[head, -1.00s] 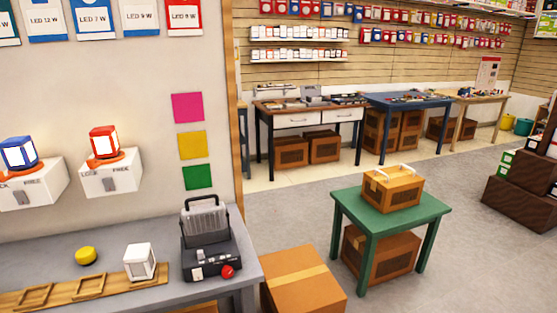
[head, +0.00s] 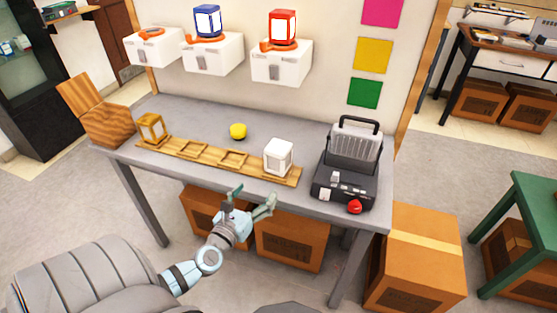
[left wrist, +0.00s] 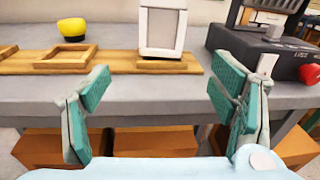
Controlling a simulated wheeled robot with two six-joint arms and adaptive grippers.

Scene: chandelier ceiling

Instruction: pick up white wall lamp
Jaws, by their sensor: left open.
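The white wall lamp (head: 278,157) stands upright on the right end of a wooden rack (head: 206,154) on the grey table. In the left wrist view the white lamp (left wrist: 162,29) is ahead, slightly above the space between the fingers. My left gripper (head: 252,198) is in front of the table edge, near the lamp but not touching it. In the left wrist view the left gripper (left wrist: 162,105) shows its two teal-padded fingers spread wide with nothing between them. My right gripper is not in view.
A black device (head: 345,165) with a red knob stands right of the lamp. Blue (head: 207,21) and red (head: 282,27) lamps sit on wall boxes. Cardboard boxes (head: 290,240) are under the table.

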